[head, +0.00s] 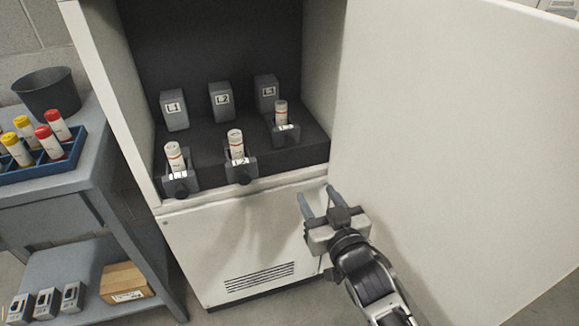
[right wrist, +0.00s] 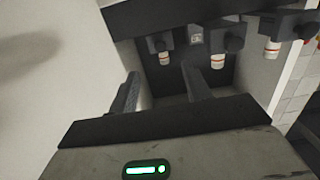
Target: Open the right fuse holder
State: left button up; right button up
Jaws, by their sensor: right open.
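The right fuse holder (head: 287,134), under the L3 block (head: 267,92), carries an upright white fuse (head: 281,111) with a dark red band. It sits farther back than the middle holder (head: 241,172) and left holder (head: 180,185), which are at the cabinet's front edge with dark knobs facing out. My right gripper (head: 317,194) is open and empty, in front of the cabinet, below and right of the right holder, touching nothing. In the right wrist view, the holders hang at the top, upside down, beyond the open fingers (right wrist: 167,85). My left gripper is out of view.
The white cabinet door (head: 440,150) stands open close to the right of my gripper. A bench at left bears a blue rack (head: 62,160) of red- and yellow-capped fuses and a dark bin (head: 47,93). A cardboard box (head: 124,282) lies on its lower shelf.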

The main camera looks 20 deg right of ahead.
aim_at(291, 144)
jog(key=shift+t, duration=0.3)
jog(key=w, duration=1.1)
jog(key=w+r+b, duration=0.1)
jog(key=w, duration=0.5)
jog(key=shift+w+a, duration=0.1)
jog(key=shift+a, duration=0.1)
grip_shut()
